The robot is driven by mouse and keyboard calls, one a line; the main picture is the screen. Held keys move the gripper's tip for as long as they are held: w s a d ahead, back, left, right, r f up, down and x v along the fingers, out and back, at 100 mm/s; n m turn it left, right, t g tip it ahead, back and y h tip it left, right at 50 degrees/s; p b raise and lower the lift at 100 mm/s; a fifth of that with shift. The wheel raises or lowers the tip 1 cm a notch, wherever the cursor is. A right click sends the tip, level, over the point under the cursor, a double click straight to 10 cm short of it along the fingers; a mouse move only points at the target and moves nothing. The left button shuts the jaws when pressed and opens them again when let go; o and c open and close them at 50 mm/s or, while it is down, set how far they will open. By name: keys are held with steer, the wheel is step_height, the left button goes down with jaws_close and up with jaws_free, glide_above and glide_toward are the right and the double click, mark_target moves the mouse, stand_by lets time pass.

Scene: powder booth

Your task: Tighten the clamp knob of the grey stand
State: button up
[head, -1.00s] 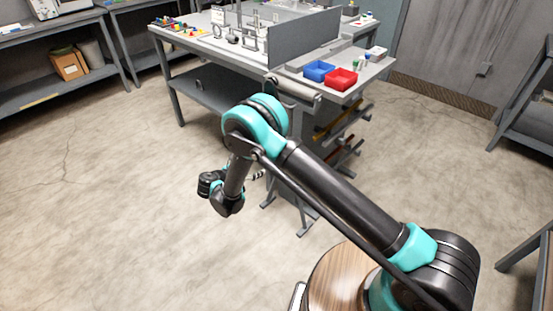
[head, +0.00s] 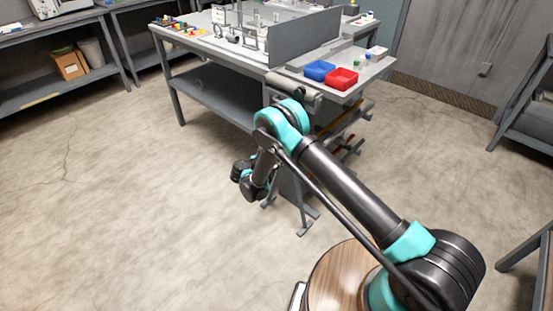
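Several small grey stands and fixtures stand on the far part of the grey workbench (head: 290,72); an upright frame-like one (head: 252,38) is near its middle. They are too small to tell which is the grey stand of the task, and no clamp knob can be made out. My arm is bent down in front of the bench's near end, its wrist below the bench top and well away from the fixtures. My gripper's fingers do not show; the forearm and wrist hide them.
A grey upright panel (head: 304,38) divides the bench top. A roll (head: 292,88) hangs at the near end. The floor (head: 130,210) at left is clear.

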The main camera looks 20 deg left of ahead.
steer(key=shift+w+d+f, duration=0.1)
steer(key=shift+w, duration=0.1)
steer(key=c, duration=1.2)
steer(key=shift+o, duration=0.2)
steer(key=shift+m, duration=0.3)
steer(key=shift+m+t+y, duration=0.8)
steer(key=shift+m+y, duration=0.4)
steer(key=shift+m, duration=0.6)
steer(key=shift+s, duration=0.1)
